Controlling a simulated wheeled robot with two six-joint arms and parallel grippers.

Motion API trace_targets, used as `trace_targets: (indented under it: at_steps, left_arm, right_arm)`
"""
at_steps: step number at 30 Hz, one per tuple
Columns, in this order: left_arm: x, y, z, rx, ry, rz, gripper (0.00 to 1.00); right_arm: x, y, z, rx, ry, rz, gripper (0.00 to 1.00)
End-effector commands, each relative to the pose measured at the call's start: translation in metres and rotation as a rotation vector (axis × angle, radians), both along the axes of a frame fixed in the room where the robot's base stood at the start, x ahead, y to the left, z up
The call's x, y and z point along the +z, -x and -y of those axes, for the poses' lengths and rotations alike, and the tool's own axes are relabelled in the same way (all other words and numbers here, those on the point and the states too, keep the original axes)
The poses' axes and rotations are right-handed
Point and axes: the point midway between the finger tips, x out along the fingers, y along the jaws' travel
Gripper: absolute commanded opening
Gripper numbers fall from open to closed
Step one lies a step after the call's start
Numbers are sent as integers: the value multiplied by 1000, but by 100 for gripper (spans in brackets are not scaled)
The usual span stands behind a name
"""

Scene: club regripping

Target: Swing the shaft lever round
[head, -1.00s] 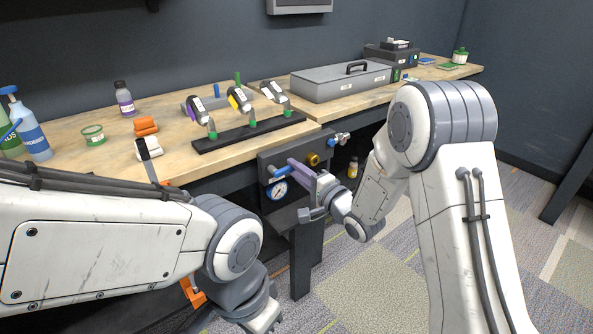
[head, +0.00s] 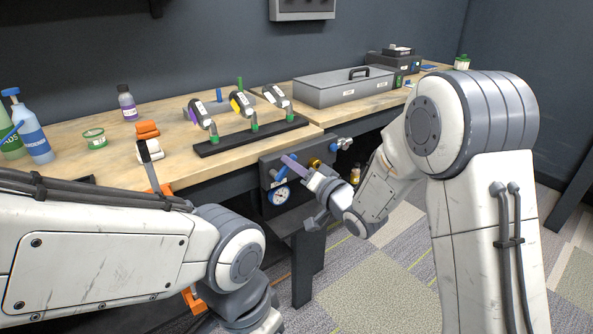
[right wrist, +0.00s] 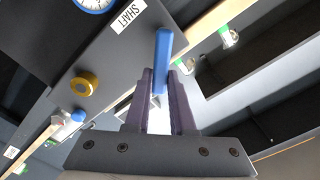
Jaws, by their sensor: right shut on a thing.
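The shaft lever is a blue bar on the dark panel (head: 268,170) under the bench front. In the right wrist view the blue lever (right wrist: 163,52) stands between my fingertips, beside a label reading SHAFT (right wrist: 128,14). In the head view only part of the lever (head: 281,176) shows beside the purple fingers. My right gripper (head: 292,164) is shut on the lever; its fingers also show in the right wrist view (right wrist: 163,85). The fingers hide the lever's pivot in the head view. My left arm is at the lower left, with its gripper's fingers out of the picture.
A white gauge (head: 279,195), a brass knob (head: 314,163) and a blue-handled valve (head: 341,144) are close by on the panel. Above, a black rack (head: 225,144) holds clubs on the bench. A grey case (head: 335,92) lies behind. Open floor is to the right.

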Motion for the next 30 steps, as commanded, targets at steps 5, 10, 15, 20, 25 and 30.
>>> trace_targets:
  at_steps: [5,10,15,20,25,30]
  left_arm:
    - [-11,0,0,0,0,0,0]
    - [-21,0,0,0,0,0,0]
    - [-32,0,0,0,0,0,0]
    - [-41,0,0,0,0,0,0]
    - [-48,0,0,0,0,0,0]
    - [-52,0,0,0,0,0,0]
  right_arm:
    - [3,4,-5,-1,135,100,0]
    - [6,7,-10,-2,265,194,0]
    - [8,11,-15,-2,386,282,0]
    - [10,14,-19,-1,483,352,0]
    - [11,17,-23,-1,560,408,0]
    - [12,18,-25,-2,609,443,0]
